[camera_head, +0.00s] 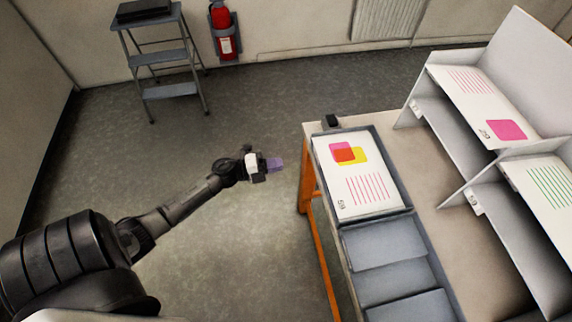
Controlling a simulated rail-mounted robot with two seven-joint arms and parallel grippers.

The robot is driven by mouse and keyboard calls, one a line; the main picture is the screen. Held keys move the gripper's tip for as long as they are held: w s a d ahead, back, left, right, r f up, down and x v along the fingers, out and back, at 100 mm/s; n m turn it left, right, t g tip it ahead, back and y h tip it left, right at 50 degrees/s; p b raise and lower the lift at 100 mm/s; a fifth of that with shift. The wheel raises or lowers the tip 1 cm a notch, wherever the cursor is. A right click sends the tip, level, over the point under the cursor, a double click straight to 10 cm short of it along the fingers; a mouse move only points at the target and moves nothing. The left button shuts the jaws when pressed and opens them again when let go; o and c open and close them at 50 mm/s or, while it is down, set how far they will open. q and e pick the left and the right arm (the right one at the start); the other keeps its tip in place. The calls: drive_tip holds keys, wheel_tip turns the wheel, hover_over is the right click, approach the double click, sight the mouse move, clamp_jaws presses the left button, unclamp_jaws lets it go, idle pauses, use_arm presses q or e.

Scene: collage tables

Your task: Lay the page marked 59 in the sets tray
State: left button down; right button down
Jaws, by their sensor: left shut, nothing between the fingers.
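The page marked 59 (357,176) is white, with overlapping pink, yellow and red shapes and red lines. It lies flat in the far compartment of a grey tray (407,193) on the table. I cannot read a label on this tray. My left gripper (275,164) is shut and empty, out over the floor to the left of the table, apart from the page. My right gripper is not in view.
The table (441,206) has a bare strip between the tray and a white rack (468,155) holding other pages, one with a pink shape (506,130), one with green lines (549,187). A small black object (332,121) sits at the table's far corner. A step stool (168,90) stands behind.

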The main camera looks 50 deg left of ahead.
use_arm(q)
drive_tip(key=b+x, duration=0.1)
drive_tip(key=x, duration=1)
drive_tip(key=shift+w, duration=0.3)
drive_tip(key=shift+d, duration=0.1)
drive_tip(key=shift+w+d, duration=0.15)
drive_tip(key=shift+w, duration=0.1)
drive_tip(key=shift+x, duration=0.9)
drive_tip(key=shift+s, duration=0.15)
